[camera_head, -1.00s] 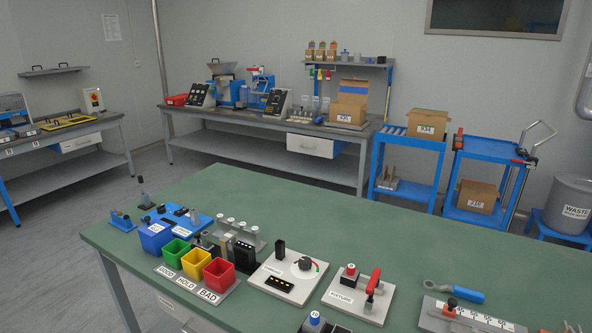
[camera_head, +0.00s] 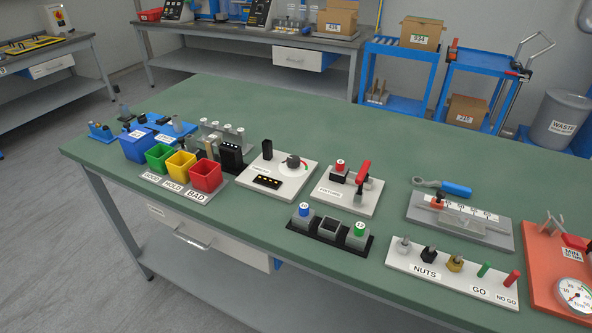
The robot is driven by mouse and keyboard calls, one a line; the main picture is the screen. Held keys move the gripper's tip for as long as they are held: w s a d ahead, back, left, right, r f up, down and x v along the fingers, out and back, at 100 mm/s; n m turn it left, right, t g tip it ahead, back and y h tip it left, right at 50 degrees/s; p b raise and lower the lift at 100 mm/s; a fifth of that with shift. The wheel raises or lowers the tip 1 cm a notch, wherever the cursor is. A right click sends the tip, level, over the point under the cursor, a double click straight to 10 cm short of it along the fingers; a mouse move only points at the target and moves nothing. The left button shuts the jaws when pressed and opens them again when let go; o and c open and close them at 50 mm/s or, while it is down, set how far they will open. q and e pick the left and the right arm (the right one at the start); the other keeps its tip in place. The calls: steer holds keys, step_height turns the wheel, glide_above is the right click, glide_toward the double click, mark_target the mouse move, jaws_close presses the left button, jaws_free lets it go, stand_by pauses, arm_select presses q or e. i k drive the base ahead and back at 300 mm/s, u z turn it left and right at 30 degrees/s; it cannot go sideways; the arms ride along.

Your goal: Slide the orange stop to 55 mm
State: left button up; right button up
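The orange stop (camera_head: 438,199) sits near the left end of a white graduated scale (camera_head: 470,210) on a grey base plate (camera_head: 490,240) at the right of the green table. The stop has a dark knob on top. The scale's numbers are too small to read here. Neither of my grippers is in view.
A blue-handled wrench (camera_head: 456,188) lies just behind the scale. In front is a white board (camera_head: 400,262) with nuts and GO gauges. A red plate with a dial (camera_head: 577,293) stands to the right, the fixture board (camera_head: 335,203) to the left. The table's back middle (camera_head: 330,130) is clear.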

mark_target(438, 204)
steer(key=k, duration=0.5)
steer(key=z, duration=0.95)
steer(key=i, duration=0.55)
